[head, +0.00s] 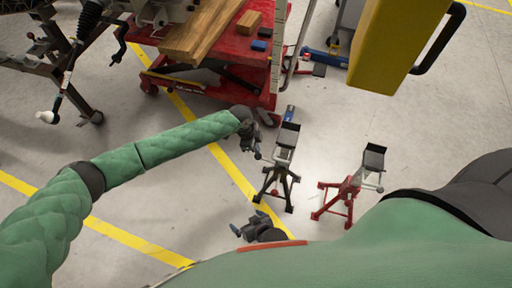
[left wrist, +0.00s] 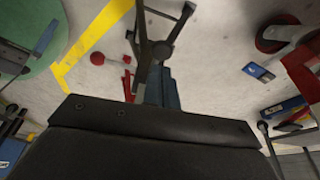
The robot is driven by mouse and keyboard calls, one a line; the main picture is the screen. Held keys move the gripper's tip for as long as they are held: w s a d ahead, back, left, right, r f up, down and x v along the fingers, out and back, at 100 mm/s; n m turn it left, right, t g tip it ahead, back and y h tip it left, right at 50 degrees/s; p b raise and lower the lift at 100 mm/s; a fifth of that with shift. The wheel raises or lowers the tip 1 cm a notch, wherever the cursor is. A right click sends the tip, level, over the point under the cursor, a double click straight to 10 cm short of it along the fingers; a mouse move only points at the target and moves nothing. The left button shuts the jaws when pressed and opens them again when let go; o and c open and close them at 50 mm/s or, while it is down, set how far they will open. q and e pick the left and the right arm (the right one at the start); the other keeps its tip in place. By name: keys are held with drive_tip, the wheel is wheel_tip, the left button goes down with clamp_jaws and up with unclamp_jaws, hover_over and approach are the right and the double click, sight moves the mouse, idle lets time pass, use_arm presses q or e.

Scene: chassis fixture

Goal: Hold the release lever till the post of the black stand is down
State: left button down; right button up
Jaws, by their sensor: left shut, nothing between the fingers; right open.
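The black stand (head: 283,178) stands on the floor right of centre in the head view, with splayed legs. Its grey post (head: 282,155) rises out of the legs and carries a dark saddle (head: 289,132). My left gripper (head: 257,154) is shut and empty, just left of the post. The release lever is hard to make out there; I cannot tell whether the gripper touches it. In the left wrist view a dark body fills the bottom, with dark stand parts above it and a red ball (left wrist: 97,58) on a pale rod. My right gripper (head: 237,230) is open, low and left of the stand.
A red stand (head: 348,190) with a grey post stands to the right. A red cart (head: 225,75) with wood blocks is behind. A yellow block-like body (head: 395,45) hangs at upper right. Clear floor lies between the stands, crossed at left by yellow lines.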

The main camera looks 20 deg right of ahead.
use_arm(q)
drive_tip(key=shift+f, duration=0.1)
drive_tip(key=shift+f+b, duration=1.4)
drive_tip(key=shift+f, duration=1.45)
drive_tip(key=shift+r, duration=0.1)
wheel_tip(320, 180, up, 6)
drive_tip(key=p, duration=0.5)
drive_tip(key=shift+r, duration=0.1)
